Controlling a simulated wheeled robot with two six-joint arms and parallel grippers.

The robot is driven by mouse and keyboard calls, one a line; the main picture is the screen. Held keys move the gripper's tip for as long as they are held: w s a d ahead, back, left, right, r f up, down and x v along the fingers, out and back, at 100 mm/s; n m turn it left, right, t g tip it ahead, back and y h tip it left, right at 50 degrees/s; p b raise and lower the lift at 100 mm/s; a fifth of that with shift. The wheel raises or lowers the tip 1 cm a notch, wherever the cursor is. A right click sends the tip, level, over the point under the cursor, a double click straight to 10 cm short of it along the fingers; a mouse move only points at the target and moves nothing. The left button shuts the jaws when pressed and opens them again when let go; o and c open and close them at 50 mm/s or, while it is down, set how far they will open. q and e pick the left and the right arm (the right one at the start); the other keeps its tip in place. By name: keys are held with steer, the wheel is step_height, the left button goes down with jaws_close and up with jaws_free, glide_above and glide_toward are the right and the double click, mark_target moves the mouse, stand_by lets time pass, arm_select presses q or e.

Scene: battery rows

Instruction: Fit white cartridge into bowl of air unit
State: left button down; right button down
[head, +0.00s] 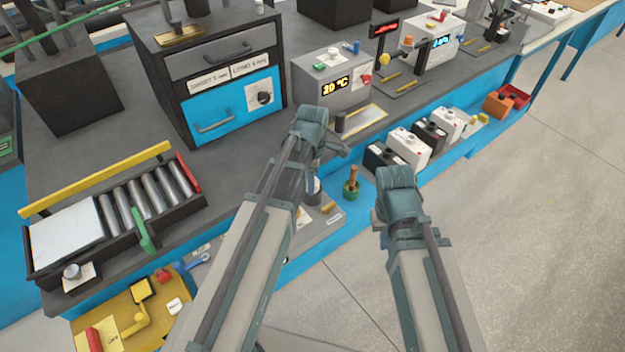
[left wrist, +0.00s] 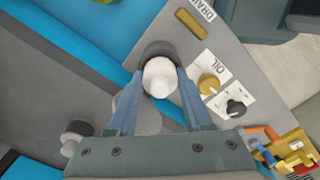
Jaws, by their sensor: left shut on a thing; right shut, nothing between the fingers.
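My left gripper (left wrist: 160,82) is shut on the white cartridge (left wrist: 158,77), whose round white end shows between the blue-grey fingers in the left wrist view. A dark round part (left wrist: 155,48) of the air unit shows just behind the cartridge; I cannot tell whether the cartridge is above it or inside it. The air unit's grey panel (left wrist: 226,62) has "DRAIN" and "OIL" labels and two knobs. In the head view, my left arm partly covers this panel (head: 322,232) and hides the cartridge. My right gripper (head: 397,188) is to the right, with its fingers hidden.
A dark knob with a white end (left wrist: 73,138) shows lower left in the left wrist view. Several black and white batteries (head: 408,148) line the low shelf. The floor at right is clear.

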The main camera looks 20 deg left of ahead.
arm_select(q)
steer(key=shift+f, duration=0.25)
steer(key=shift+c, duration=1.2)
jaws_free()
step_height(320, 180, up, 14)
steer(key=p, duration=1.3)
steer(key=shift+f, duration=0.1)
steer(key=s+d+m, duration=0.5)
steer(key=s+m, duration=0.2)
steer(key=m, duration=0.4)
steer(key=s+d+m+y, duration=0.1)
steer(key=s+d+m, duration=0.4)
steer(key=m, duration=0.7)
steer(key=shift+s+d, duration=0.25)
steer(key=shift+s, duration=0.9)
